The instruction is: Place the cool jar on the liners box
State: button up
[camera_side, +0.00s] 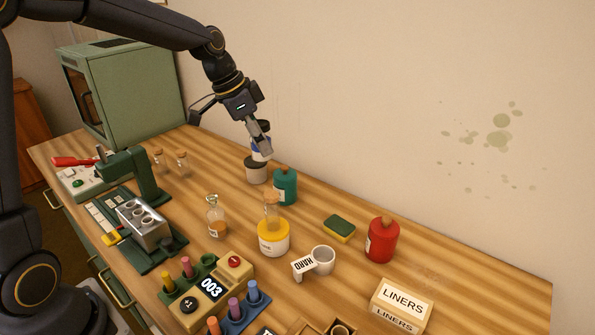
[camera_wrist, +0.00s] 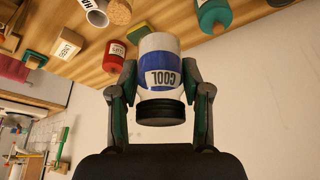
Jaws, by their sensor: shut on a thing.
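The cool jar is white with a blue band reading COOL and a black lid. In the wrist view the cool jar (camera_wrist: 160,72) sits between the fingers of my gripper (camera_wrist: 160,92), which is shut on it; the picture there is upside down. In the side view my gripper (camera_side: 263,145) holds the cool jar (camera_side: 260,155) roughly upright near the back wall, and a finger hides part of it. The liners box (camera_side: 402,303) is a cream box labelled LINERS at the front right of the table. It also shows in the wrist view (camera_wrist: 68,45), well apart from the jar.
A pale dark-topped jar (camera_side: 256,172) stands just below my gripper, beside a teal jar (camera_side: 285,187). A yellow-topped jar (camera_side: 273,240), mug (camera_side: 323,260), sponge (camera_side: 339,228) and red jar (camera_side: 382,240) stand towards the liners box. The table behind the box is clear.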

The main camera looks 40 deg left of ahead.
jog(key=s+d+m+g+h, duration=0.15)
jog(key=s+d+m, duration=0.4)
jog(key=d, duration=0.95)
jog(key=s+d+m+g+h, duration=0.15)
jog(key=s+d+m, duration=0.4)
jog(key=d, duration=0.85)
jog(key=n+y, duration=0.1)
jog(key=n, duration=0.1)
send_near(413, 305)
jog(key=shift+s+d+f, duration=0.2)
jog(key=shift+d, duration=0.45)
jog(key=shift+w+d+f, duration=0.2)
jog(key=shift+w+f, duration=0.05)
jog(key=shift+f, duration=1.7)
